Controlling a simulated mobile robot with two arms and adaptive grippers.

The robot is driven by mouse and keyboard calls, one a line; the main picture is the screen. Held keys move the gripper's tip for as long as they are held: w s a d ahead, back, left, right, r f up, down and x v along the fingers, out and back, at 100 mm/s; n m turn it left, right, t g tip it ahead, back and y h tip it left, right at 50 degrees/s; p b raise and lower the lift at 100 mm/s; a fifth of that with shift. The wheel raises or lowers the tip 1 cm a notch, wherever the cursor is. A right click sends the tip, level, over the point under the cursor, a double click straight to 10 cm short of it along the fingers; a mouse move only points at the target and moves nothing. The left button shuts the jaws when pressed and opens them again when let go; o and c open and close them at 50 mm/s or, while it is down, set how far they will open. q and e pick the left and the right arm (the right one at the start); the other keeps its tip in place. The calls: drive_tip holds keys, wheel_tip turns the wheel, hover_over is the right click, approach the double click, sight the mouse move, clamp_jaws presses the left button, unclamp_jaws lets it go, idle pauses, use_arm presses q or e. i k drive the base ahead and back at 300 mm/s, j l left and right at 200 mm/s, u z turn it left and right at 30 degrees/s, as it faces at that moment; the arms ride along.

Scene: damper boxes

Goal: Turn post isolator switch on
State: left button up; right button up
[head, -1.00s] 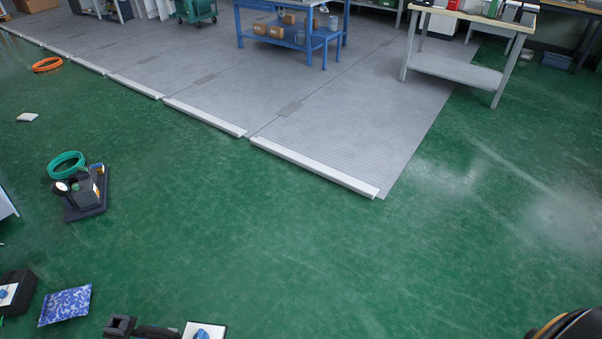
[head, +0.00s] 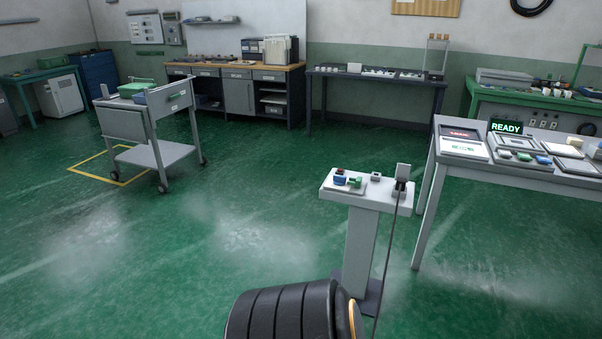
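A pale grey post (head: 362,240) with a flat top stands on the green floor right of centre in the head view. At the right of its top is a small upright grey unit with a dark front (head: 402,180), from which a dark cable hangs to the floor. A small pale box (head: 376,176) sits mid-top, and small blue and green parts (head: 347,180) sit at its left. Which of these is the isolator switch, and its setting, are too small to tell. A black ribbed part of my own arm covers the bottom centre. Neither gripper shows.
A table (head: 425,208) with a lit READY display (head: 507,127) stands right of the post. A wheeled grey cart (head: 150,128) stands at the left. Benches (head: 378,83) line the back wall. Open green floor lies left of and behind the post.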

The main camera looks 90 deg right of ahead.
sight(339, 179)
drive_tip(key=z, duration=3.1)
